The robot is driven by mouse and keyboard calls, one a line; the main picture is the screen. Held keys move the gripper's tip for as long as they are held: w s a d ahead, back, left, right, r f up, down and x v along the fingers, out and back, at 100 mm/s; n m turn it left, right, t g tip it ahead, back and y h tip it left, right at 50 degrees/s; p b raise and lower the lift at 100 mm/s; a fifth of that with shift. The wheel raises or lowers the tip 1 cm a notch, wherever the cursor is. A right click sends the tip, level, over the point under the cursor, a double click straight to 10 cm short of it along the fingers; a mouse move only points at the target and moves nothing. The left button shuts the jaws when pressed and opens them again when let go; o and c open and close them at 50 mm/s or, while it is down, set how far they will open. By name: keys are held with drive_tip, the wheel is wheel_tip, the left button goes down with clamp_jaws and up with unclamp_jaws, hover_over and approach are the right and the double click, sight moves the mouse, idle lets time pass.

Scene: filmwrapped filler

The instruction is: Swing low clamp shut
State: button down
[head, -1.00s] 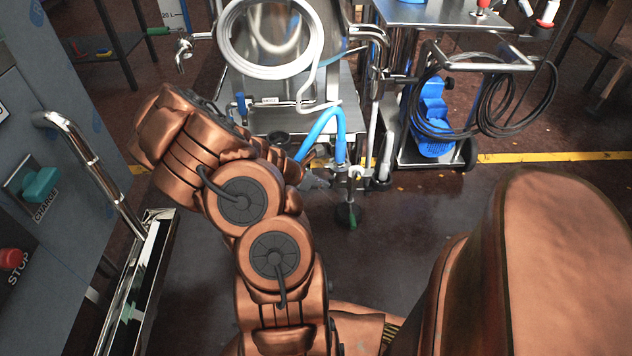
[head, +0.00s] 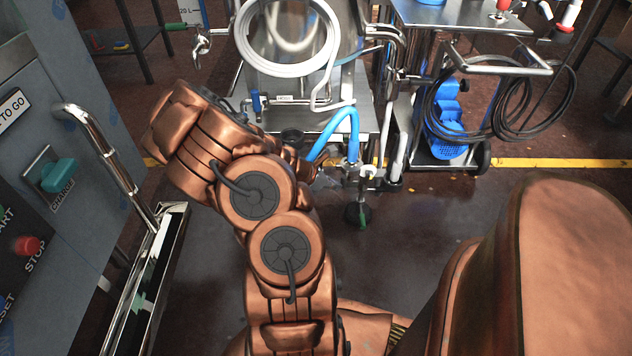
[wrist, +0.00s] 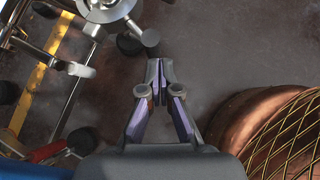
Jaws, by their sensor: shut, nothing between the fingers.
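The low clamp appears to be the small steel fitting (head: 360,172) at the bottom of the cart, below the blue hose. In the wrist view a round steel fitting (wrist: 108,8) with a short stub pointing down-right is at the top edge, partly cut off. I cannot tell from these views how far the clamp is open. My gripper (wrist: 160,70) is shut and empty, its fingertips just below and right of the stub, with no clear contact. In the head view my arm mostly hides the gripper, just left of the fitting.
A steel cart (head: 340,118) carries a coiled white hose (head: 330,62). A caster (head: 357,215) stands below the fitting. A second trolley with black cable (head: 500,105) is at right. A control cabinet (head: 100,160) with a steel rail is close at left. Floor in front is clear.

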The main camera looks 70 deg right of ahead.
drive_tip(key=a+f+p+v, duration=0.1)
drive_tip(key=a+p+v, duration=0.1)
drive_tip(key=v, duration=1)
drive_tip(key=shift+w+f+p, duration=0.2)
drive_tip(key=shift+w+p, duration=0.1)
drive_tip(key=shift+p, duration=0.2)
drive_tip(key=shift+a+r, duration=0.1)
drive_tip(key=w+a+r+m+t+p, duration=0.1)
drive_tip(key=w+a+r+m+p, duration=0.1)
drive_tip(key=a+r+p, duration=0.5)
drive_tip(key=w+a+r+m+y+p, duration=0.1)
drive_tip(key=a+r+m+p, duration=0.25)
drive_tip(key=r, duration=0.75)
drive_tip(key=w+a+r+m+t+p, duration=0.1)
drive_tip(key=w+a+r+m+p, duration=0.1)
drive_tip(key=a+r+p, duration=0.5)
drive_tip(key=s+a+r+m+t+y+p, duration=0.1)
drive_tip(key=a+r+p, duration=0.4)
drive_tip(key=a+r, duration=0.5)
drive_tip(key=s+a+r+m+t+y+p, duration=0.1)
drive_tip(key=s+a+r+y+p, duration=0.3)
drive_tip(key=a+r, duration=0.7)
drive_tip(key=s+a, duration=0.1)
drive_tip(key=a, duration=0.1)
drive_tip(key=shift+s+a+y+p, duration=0.2)
drive_tip(key=shift+a+y+p, duration=0.1)
drive_tip(key=shift+p, duration=0.05)
drive_tip(key=shift+d+r, duration=0.1)
drive_tip(key=shift+d, duration=0.05)
